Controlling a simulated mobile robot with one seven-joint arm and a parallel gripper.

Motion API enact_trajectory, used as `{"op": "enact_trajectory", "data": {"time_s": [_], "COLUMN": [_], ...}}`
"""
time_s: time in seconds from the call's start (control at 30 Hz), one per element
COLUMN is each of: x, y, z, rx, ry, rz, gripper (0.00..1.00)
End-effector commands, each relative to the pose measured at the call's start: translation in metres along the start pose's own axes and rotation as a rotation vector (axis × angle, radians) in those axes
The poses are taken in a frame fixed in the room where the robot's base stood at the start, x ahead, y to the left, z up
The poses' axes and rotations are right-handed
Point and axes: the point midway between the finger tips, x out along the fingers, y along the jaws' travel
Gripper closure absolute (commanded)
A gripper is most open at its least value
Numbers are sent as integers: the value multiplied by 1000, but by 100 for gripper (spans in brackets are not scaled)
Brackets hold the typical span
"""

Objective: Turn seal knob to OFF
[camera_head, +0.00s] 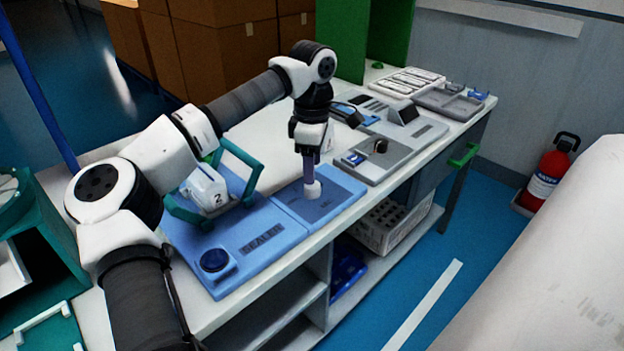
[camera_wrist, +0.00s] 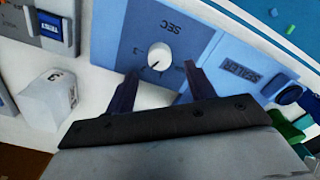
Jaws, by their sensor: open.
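A white round knob (camera_wrist: 159,56) with a dark pointer mark sits on a blue dial panel (camera_wrist: 185,25) marked "SEC" with small scale figures. The pointer angles toward the lower left of the wrist picture; I cannot read an OFF mark. In the head view the white knob (camera_head: 312,189) stands on the blue panel, just below my gripper (camera_head: 309,172). My gripper (camera_wrist: 159,72) is open, its two dark fingers on either side of the knob in the wrist view. I cannot tell whether they touch it.
The blue "SEALER" unit (camera_head: 255,247) with a dark blue round button (camera_head: 215,260) adjoins the dial panel. A teal handle frame (camera_head: 245,165) and a white numbered part (camera_head: 205,188) stand close behind. A grey device (camera_head: 400,140) lies to the right.

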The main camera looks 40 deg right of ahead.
Motion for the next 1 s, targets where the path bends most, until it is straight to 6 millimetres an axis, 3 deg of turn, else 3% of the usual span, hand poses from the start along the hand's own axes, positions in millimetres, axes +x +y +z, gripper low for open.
{"op": "enact_trajectory", "data": {"time_s": [0.1,0.3,0.67,1.0], "x": [22,44,49,49], "y": [-1,0,0,0], "z": [0,0,0,0], "rx": [0,0,0,0], "ry": [-1,0,0,0], "rz": [-3,-1,0,0], "gripper": [46,46,46,89]}}
